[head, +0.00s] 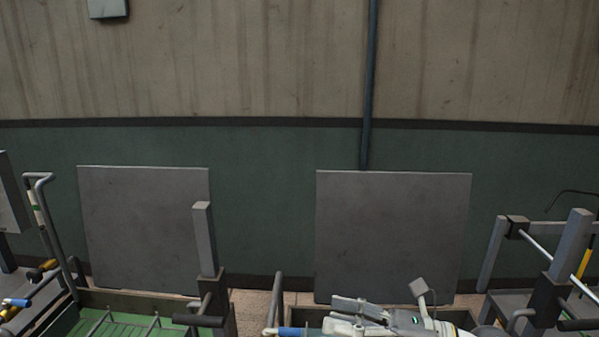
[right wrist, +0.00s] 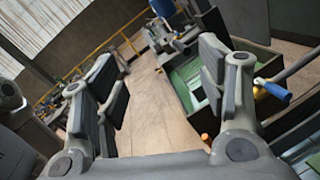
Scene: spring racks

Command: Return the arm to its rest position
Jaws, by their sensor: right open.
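My right gripper (head: 345,314) shows at the bottom of the head view, right of centre, with its arm running off to the lower right. It is over a dark-edged box or rack whose inside is mostly hidden by the arm. In the right wrist view my right gripper (right wrist: 160,78) has its two padded fingers wide apart, with nothing between them but floor in the distance. My left gripper is not in the head view.
A green-floored tray (head: 125,326) with wire dividers lies at lower left. Grey posts (head: 205,240) and a frame with a bar (head: 540,245) stand at the sides. Two grey panels (head: 145,230) (head: 393,235) lean against the wall. Open floor (right wrist: 155,110) shows in the right wrist view.

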